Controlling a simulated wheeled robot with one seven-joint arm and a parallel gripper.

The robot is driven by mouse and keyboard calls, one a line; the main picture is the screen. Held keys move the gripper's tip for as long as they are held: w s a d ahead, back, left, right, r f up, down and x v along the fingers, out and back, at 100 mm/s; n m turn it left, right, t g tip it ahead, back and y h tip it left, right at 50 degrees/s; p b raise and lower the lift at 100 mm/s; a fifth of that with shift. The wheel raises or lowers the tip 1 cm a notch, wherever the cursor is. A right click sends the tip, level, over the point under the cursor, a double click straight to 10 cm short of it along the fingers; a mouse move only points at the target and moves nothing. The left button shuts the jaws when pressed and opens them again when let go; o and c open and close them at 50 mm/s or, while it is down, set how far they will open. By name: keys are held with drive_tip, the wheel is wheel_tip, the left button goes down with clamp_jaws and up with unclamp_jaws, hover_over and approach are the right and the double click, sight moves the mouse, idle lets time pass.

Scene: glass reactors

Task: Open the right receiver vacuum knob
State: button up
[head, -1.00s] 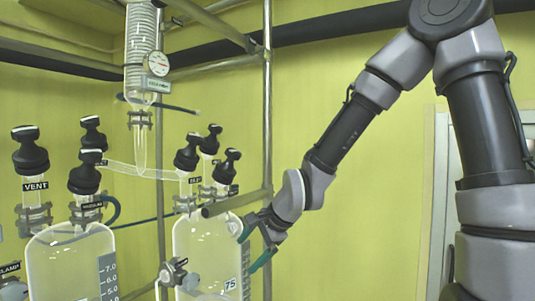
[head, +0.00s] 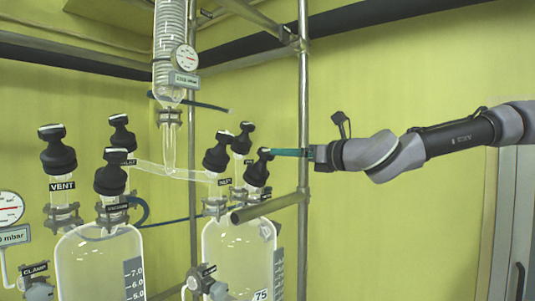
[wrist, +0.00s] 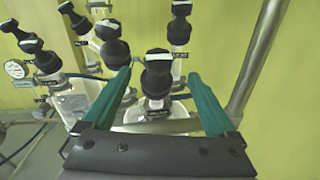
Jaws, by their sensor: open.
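The right receiver (head: 225,240) is a clear glass vessel with several black knobs on top. Its front-right knob (head: 257,170) has a white-marked cap and a label too small to read in the head view. In the wrist view this knob (wrist: 157,75) stands upright between my fingers, with a dark label below it that I cannot read surely. My gripper (head: 275,152) reaches in level from the right, teal fingertips at the knob's cap. In the wrist view my gripper (wrist: 159,76) is open, one finger on each side, with visible gaps to the knob.
Two other knobs, left (head: 217,155) and rear (head: 242,140), stand close by on the same receiver. A vertical metal post (head: 303,110) and a horizontal bar (head: 265,207) are near my gripper. The left receiver (head: 95,265) stands left.

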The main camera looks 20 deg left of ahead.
sight(266, 149)
drive_tip(key=x, duration=0.9)
drive_tip(key=shift+a, duration=0.1)
drive_tip(key=c, duration=1.4)
drive_tip(key=shift+n+g, duration=0.3)
drive_tip(key=n+g+y, duration=0.1)
drive_tip(key=n+g, duration=0.3)
drive_tip(key=shift+n+y, duration=0.3)
drive_tip(key=shift+y, duration=0.1)
drive_tip(key=n+g, duration=0.5)
drive_tip(key=n, duration=0.1)
drive_tip(key=shift+g, duration=0.4)
drive_tip(key=n+g+h, duration=0.1)
drive_tip(key=n+g, duration=0.1)
drive_tip(key=n+g+h, duration=0.1)
drive_tip(key=n+g, duration=0.1)
drive_tip(key=n, duration=0.1)
drive_tip(key=shift+s+g+h, duration=0.15)
drive_tip(key=shift+g+h, duration=0.15)
drive_tip(key=shift+g, duration=0.1)
drive_tip(key=shift+n+g+h, duration=1.1)
drive_tip(key=shift+n+h, duration=0.2)
drive_tip(key=shift+n, duration=0.5)
